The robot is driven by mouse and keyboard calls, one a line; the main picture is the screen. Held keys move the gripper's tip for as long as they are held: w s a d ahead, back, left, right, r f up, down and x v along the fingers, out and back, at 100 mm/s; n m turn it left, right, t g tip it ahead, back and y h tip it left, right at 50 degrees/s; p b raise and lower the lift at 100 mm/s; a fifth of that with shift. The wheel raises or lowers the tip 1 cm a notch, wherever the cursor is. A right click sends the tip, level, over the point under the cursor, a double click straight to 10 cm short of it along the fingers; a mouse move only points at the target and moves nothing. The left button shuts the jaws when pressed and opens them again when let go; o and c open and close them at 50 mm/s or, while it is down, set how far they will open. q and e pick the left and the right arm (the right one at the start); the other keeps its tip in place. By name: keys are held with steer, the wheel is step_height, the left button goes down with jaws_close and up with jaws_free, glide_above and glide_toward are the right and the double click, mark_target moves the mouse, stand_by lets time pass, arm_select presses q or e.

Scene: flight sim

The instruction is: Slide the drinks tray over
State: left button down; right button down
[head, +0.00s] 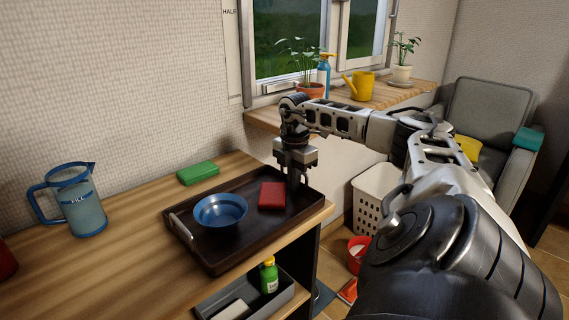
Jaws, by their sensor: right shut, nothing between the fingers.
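The dark brown tray (246,257) lies on the wooden counter, near its right end and front edge. A blue bowl (221,211) and a red block-like item (272,196) sit in it. A metal handle (182,230) shows at its left end. My right gripper (294,184) points down at the tray's right end, with its fingers shut and nothing between them. The fingers overlap the tray's right rim in the picture; I cannot tell whether they touch it. The tray's right handle is hidden behind the gripper. My left gripper is not in view.
A blue pitcher (80,203) stands at the counter's left, and a green block (198,173) lies behind the tray. Below are a grey bin with a green bottle (269,276) and a white basket (374,195).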

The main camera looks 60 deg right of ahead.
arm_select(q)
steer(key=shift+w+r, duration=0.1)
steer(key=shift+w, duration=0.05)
